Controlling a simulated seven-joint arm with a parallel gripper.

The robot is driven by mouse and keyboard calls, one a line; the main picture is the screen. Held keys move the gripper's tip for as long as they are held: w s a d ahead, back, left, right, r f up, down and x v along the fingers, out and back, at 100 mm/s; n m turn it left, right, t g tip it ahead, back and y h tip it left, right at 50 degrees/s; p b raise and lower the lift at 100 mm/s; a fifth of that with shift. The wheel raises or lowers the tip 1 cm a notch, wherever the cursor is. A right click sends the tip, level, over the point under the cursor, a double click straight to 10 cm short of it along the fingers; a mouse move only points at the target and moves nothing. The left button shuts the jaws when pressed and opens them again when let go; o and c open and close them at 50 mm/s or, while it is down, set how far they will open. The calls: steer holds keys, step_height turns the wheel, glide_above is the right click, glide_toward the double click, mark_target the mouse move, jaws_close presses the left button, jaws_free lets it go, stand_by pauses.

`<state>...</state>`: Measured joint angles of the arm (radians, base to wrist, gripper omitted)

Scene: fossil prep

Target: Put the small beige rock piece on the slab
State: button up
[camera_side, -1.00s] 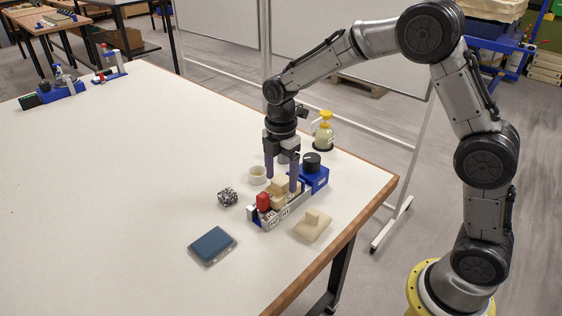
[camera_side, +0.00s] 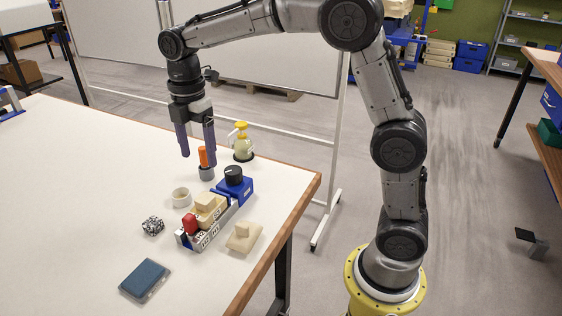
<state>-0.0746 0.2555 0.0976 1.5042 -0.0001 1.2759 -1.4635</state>
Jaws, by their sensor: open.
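My gripper (camera_side: 197,160) is open, pointing down, with nothing seen held between its fingers. It is above and behind the narrow grey tray (camera_side: 209,236), clear of it. The pale beige slab (camera_side: 241,241) lies on the table just right of the tray. A small beige lump (camera_side: 244,229) stands on the slab; I cannot tell whether it is a loose rock piece or part of the slab.
A yellow-topped bottle (camera_side: 243,145) is farther back.

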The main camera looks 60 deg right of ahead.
steer(key=s+d+r+m+t, duration=0.1)
steer(key=s+r+m+t, duration=0.1)
steer(key=s+m, duration=0.4)
steer(key=s+d+r+m+t, duration=0.1)
steer(key=s+r+m, duration=0.2)
steer(key=s, duration=0.5)
steer(key=s+d+f+m+t, duration=0.1)
steer(key=s+f+m, duration=0.3)
steer(key=s+m, duration=0.4)
steer(key=s+t, duration=0.1)
steer(key=s, duration=0.3)
steer(key=shift+f+m+t, duration=0.3)
